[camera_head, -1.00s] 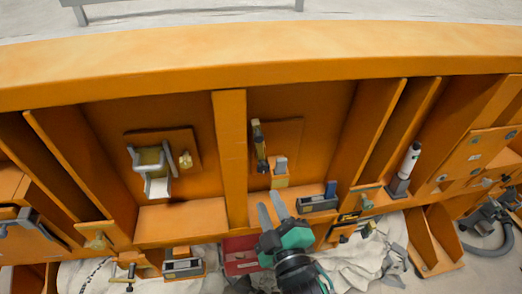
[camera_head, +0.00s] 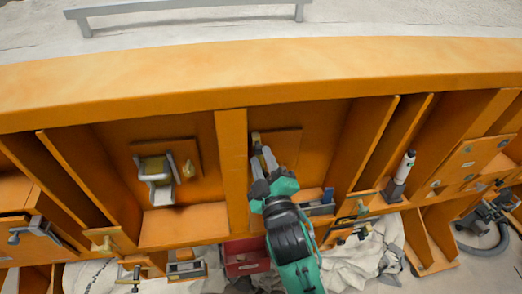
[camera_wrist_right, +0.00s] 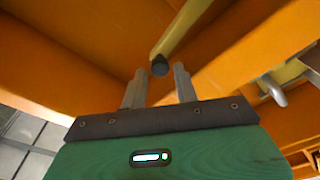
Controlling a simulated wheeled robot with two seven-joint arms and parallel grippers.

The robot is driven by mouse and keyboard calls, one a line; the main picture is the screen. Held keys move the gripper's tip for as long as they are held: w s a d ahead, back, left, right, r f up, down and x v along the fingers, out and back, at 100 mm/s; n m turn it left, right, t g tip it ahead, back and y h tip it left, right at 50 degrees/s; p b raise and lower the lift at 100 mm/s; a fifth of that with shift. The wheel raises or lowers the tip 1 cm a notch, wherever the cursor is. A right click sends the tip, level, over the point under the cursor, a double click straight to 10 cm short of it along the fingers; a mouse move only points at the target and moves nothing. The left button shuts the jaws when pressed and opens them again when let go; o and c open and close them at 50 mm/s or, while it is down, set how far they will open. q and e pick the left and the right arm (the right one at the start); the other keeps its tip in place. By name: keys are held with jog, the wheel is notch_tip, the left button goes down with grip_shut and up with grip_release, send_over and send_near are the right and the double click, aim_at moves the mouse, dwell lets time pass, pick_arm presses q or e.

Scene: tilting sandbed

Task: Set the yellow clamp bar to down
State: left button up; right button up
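The yellow clamp bar (camera_head: 256,138) is on a raised orange panel just right of the central post in the head view, partly hidden behind my right gripper (camera_head: 262,160). In the right wrist view it is a slanted yellow bar (camera_wrist_right: 182,30) with a dark rounded end. That end shows between and just beyond the fingertips of my right gripper (camera_wrist_right: 158,77). The two fingers are apart, with a gap between them; I cannot tell whether either touches the bar. My left gripper is not in view.
A grey-framed clamp (camera_head: 156,172) is on the panel left of the central post (camera_head: 233,165). A blue-grey block (camera_head: 321,203) and a white-and-black cylinder (camera_head: 402,172) stand to the right. A red box (camera_head: 245,257) is below. Orange ribs flank the bay.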

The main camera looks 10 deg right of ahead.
jog(key=shift+w+a+r, duration=0.1)
jog(key=shift+w+r, duration=0.05)
jog(key=shift+w, duration=0.55)
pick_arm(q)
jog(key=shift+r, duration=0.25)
pick_arm(e)
grip_shut()
